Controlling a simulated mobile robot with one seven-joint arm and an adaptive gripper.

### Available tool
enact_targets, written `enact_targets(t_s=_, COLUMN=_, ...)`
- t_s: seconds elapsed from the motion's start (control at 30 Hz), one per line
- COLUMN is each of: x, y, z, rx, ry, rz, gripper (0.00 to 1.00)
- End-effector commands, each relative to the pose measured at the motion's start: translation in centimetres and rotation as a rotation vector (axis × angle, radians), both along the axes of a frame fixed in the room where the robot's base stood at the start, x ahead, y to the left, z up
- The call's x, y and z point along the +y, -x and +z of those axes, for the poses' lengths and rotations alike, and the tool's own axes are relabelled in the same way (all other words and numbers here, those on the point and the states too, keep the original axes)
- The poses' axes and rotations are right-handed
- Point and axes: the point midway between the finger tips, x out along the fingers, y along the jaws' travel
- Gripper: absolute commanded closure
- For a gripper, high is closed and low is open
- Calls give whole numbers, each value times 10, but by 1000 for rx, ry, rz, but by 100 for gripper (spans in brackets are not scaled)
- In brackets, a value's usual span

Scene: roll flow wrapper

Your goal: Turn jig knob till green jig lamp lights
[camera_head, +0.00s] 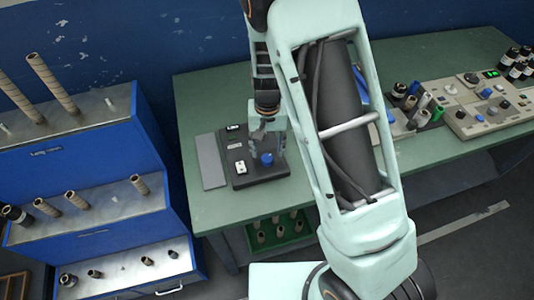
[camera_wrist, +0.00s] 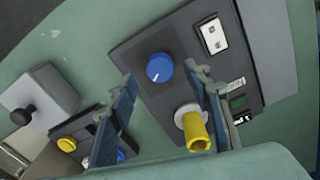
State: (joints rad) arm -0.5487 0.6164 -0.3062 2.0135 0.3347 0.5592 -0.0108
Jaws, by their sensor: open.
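The jig is a dark box (camera_head: 247,179) on the green table, and it also fills the upper middle of the wrist view (camera_wrist: 172,100). Its round blue knob (camera_head: 267,159) has a small white mark and faces the wrist camera (camera_wrist: 160,67). My gripper (camera_wrist: 160,71) is open and empty. Its two fingers show either side of the knob, with gaps to it; depth is unclear. In the head view my gripper (camera_head: 265,130) is above the jig, partly hidden by my arm. A small green-tinted display (camera_wrist: 238,103) shows on the jig; I cannot make out a lit green lamp.
A yellow hollow piece on a pale collar (camera_wrist: 196,130) stands near the right finger. A white switch plate (camera_wrist: 212,35) is on the jig. A grey plate (camera_head: 211,162) lies left of it. A control panel (camera_head: 480,105) and bottles stand at right, a blue rack (camera_head: 150,130) at left.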

Motion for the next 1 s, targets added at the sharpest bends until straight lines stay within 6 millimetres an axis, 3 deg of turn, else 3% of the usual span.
enact_targets(t_s=0.2, x=0, y=0, z=-25, rx=2, ry=0, rz=0, gripper=55)
enact_targets(t_s=0.6, x=0, y=0, z=-31, rx=0, ry=0, rz=-1, gripper=56)
enact_targets(t_s=1.0, x=0, y=0, z=-31, rx=0, ry=0, rz=-1, gripper=97)
